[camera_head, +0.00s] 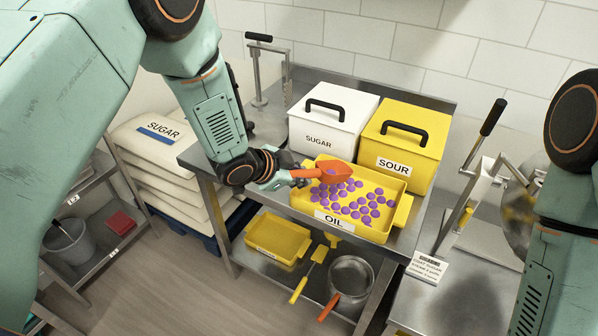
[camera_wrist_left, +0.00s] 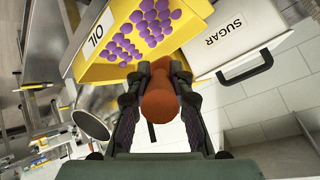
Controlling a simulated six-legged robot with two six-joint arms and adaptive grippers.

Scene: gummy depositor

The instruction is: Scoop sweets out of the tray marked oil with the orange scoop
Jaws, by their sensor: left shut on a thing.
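The yellow tray marked OIL (camera_head: 335,222) stands on the steel table in the head view, with several round purple sweets (camera_head: 352,207) spread over its floor. My left gripper (camera_head: 285,181) is at the tray's left edge, shut on the handle of the orange scoop (camera_head: 330,173). The scoop's bowl is over the back left part of the tray; I cannot tell if it touches the sweets. In the left wrist view, the orange scoop (camera_wrist_left: 160,100) sits between the fingers, with the OIL tray (camera_wrist_left: 100,72) beyond. My right gripper is not visible.
A white SUGAR box (camera_head: 318,143) and a yellow SOUR box (camera_head: 394,163), both with black handles, stand behind the tray. A lever device (camera_head: 485,150) is at right. A pot (camera_head: 351,276) and an empty-looking yellow tray (camera_head: 277,240) are on the lower shelf.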

